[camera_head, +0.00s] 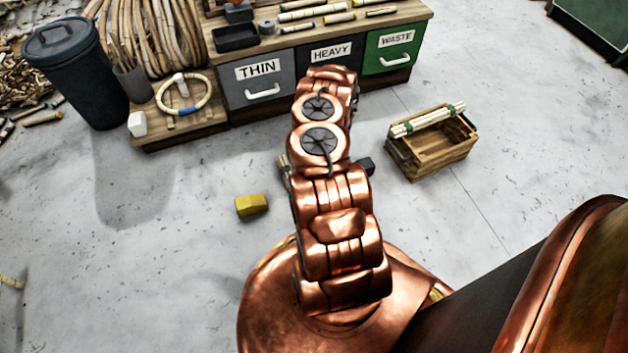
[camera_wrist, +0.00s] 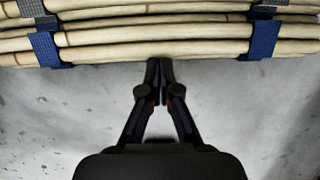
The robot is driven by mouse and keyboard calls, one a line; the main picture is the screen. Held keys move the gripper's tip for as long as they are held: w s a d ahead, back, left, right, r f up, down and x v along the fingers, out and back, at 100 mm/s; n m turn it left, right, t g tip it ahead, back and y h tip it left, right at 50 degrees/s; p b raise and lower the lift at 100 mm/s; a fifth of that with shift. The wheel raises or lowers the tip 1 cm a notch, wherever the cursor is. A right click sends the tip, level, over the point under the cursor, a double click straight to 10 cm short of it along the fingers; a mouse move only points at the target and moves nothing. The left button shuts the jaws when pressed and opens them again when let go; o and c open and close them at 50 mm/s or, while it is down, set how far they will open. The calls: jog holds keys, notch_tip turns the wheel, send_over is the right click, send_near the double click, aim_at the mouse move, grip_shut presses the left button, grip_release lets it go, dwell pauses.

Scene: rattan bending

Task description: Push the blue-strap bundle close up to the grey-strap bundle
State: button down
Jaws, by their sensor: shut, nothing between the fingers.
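The blue-strap bundle (camera_wrist: 150,44) of pale rattan poles lies across the top of the wrist view, with a blue strap near each side. Part of the grey-strap bundle (camera_wrist: 269,5) shows just beyond it, cut off by the top edge. The two look side by side with no clear gap, but I cannot tell if they touch. My gripper (camera_wrist: 159,66) is shut and empty, pointing at the near side of the blue-strap bundle between the straps. Its tips are at or almost at the poles; contact is unclear. In the head view my arm hides the gripper.
A yellow block (camera_head: 252,205) lies on the floor left of my arm. A wooden crate (camera_head: 447,157) with a green-strap bundle (camera_head: 430,118) across it stands to the right. The drawer bench (camera_head: 262,93), a low pallet (camera_head: 180,130) and a bin (camera_head: 78,85) stand behind.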

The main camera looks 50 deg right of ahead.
jog(key=shift+s+d+p, duration=0.3)
jog(key=shift+d+p, duration=0.05)
jog(key=shift+d, duration=0.15)
jog(key=shift+s+d+p, duration=0.15)
jog(key=shift+s+d, duration=0.2)
jog(key=shift+d, duration=0.3)
jog(key=shift+s+d+p, duration=0.15)
jog(key=shift+s+d, duration=0.15)
jog(key=shift+d, duration=0.3)
jog(key=p+v, duration=0.3)
jog(key=v, duration=0.7)
jog(key=shift+p, duration=0.4)
